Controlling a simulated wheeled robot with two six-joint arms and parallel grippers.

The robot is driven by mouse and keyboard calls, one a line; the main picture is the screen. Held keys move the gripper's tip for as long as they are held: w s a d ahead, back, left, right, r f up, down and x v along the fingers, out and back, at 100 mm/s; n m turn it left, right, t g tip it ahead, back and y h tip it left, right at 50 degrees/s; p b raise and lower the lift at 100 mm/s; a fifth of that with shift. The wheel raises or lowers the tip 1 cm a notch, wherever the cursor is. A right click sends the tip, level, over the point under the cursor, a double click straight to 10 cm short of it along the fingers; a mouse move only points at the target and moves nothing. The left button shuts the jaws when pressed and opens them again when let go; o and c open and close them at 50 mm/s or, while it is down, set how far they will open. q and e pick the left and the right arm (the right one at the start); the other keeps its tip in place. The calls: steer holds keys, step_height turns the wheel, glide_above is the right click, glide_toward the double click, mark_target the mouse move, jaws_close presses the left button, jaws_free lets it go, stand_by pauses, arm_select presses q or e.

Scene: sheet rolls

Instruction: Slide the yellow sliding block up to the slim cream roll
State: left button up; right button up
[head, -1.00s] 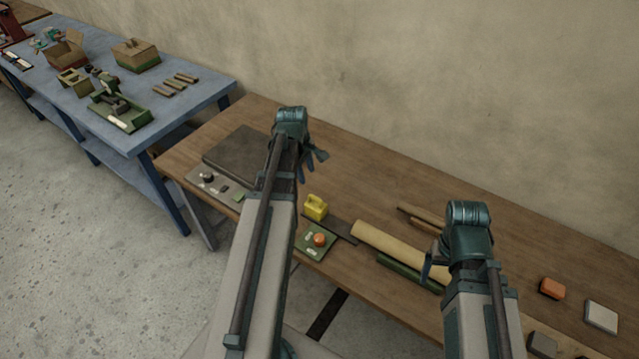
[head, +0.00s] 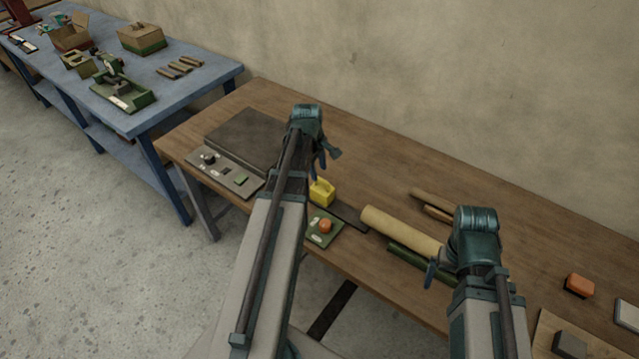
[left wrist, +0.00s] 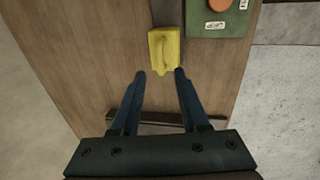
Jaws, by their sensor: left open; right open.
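The yellow sliding block (head: 322,193) sits on a dark flat strip (head: 350,216) on the wooden table, and it has a raised handle-like top. The cream roll (head: 398,232) lies to its right, past the strip's far part, with a gap between them. My left gripper (head: 325,163) is open just behind the block in the head view. In the left wrist view the block (left wrist: 164,50) lies just beyond the open fingertips (left wrist: 160,73), roughly in line with the gap between them. My right gripper (head: 434,276) is open by the cream roll's right end, partly hiding it.
A green plate with an orange button (head: 325,226) lies at the front edge beside the block. A dark slab (head: 243,139) and a grey control panel (head: 225,172) are on the left. Thin brown rolls (head: 431,204) and a green roll (head: 408,258) flank the cream roll.

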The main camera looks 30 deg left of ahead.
mark_target(320, 179)
arm_select(q)
steer(key=f+b, duration=0.2)
steer(key=f, duration=0.1)
steer(key=shift+w+f, duration=0.3)
steer(key=shift+w, duration=0.05)
arm_select(e)
step_height(320, 179, down, 4)
steer(key=shift+r, duration=0.25)
arm_select(q)
steer(key=shift+r, duration=0.1)
jaws_close()
steer(key=shift+d, duration=0.1)
stand_by(0.5)
